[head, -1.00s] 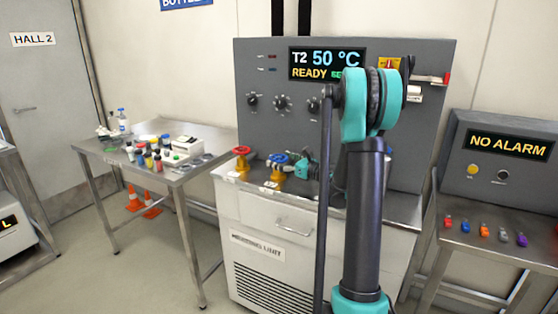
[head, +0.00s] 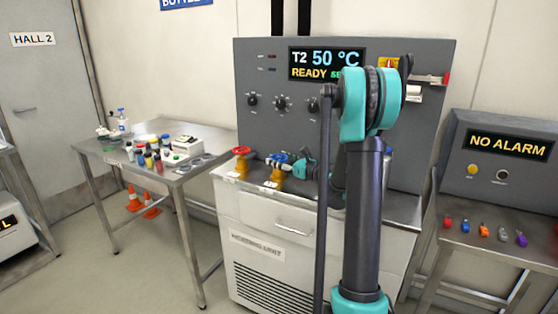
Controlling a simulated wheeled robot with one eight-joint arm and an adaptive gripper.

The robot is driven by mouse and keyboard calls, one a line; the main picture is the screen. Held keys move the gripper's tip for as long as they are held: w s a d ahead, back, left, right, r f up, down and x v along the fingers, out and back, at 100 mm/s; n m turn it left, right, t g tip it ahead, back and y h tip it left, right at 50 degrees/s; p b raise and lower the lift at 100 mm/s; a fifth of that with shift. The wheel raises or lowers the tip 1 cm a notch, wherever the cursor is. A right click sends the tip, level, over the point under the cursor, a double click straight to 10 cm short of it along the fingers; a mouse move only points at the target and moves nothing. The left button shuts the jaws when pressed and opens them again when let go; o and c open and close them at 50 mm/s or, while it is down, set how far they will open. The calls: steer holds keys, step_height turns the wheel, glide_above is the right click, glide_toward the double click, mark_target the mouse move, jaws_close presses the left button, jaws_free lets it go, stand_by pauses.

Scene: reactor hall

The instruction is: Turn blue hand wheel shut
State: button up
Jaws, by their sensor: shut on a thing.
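The blue hand wheel (head: 277,158) sits on top of a yellow valve body (head: 277,173) at the front left of the heating unit's metal top. My gripper (head: 290,163) is at the right side of the wheel, reaching in from the right, and is shut on its rim. The fingertips are small in this view and partly merge with the wheel. My arm stands in front of the unit and hides much of its right half.
A red hand wheel (head: 241,151) on a similar yellow valve stands close on the left. The unit's panel (head: 270,125) with knobs and a display reading T2 50 °C READY rises behind. A side table (head: 185,172) with bottles and jars stands left.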

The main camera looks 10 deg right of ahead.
steer(key=m+t+h, duration=0.1)
steer(key=m+h, duration=0.1)
steer(key=m+t+h, duration=0.1)
steer(key=m+h, duration=0.1)
steer(key=h, duration=0.1)
steer(key=m+t+h, duration=0.2)
steer(key=h, duration=0.1)
steer(key=shift+s+a, duration=0.1)
steer(key=shift+a, duration=0.2)
steer(key=m+h, duration=0.1)
steer(key=h, duration=0.2)
steer(key=m+h, duration=0.2)
steer(key=h, duration=0.1)
steer(key=shift+a+m, duration=0.1)
steer(key=shift+m, duration=0.2)
steer(key=m+g+h, duration=0.1)
steer(key=m+h, duration=0.2)
steer(key=h, duration=0.2)
steer(key=shift+m, duration=0.3)
steer(key=m+g+h, duration=0.4)
steer(key=h, duration=0.1)
steer(key=m+g+h, duration=0.2)
steer(key=shift+w+g+h, duration=0.25)
steer(key=shift+g+h, duration=0.15)
steer(key=m+g+h, duration=0.1)
steer(key=m+g, duration=0.2)
steer(key=g, duration=0.2)
steer(key=m+g+h, duration=0.2)
steer(key=m+g, duration=0.2)
steer(key=shift+g, duration=0.4)
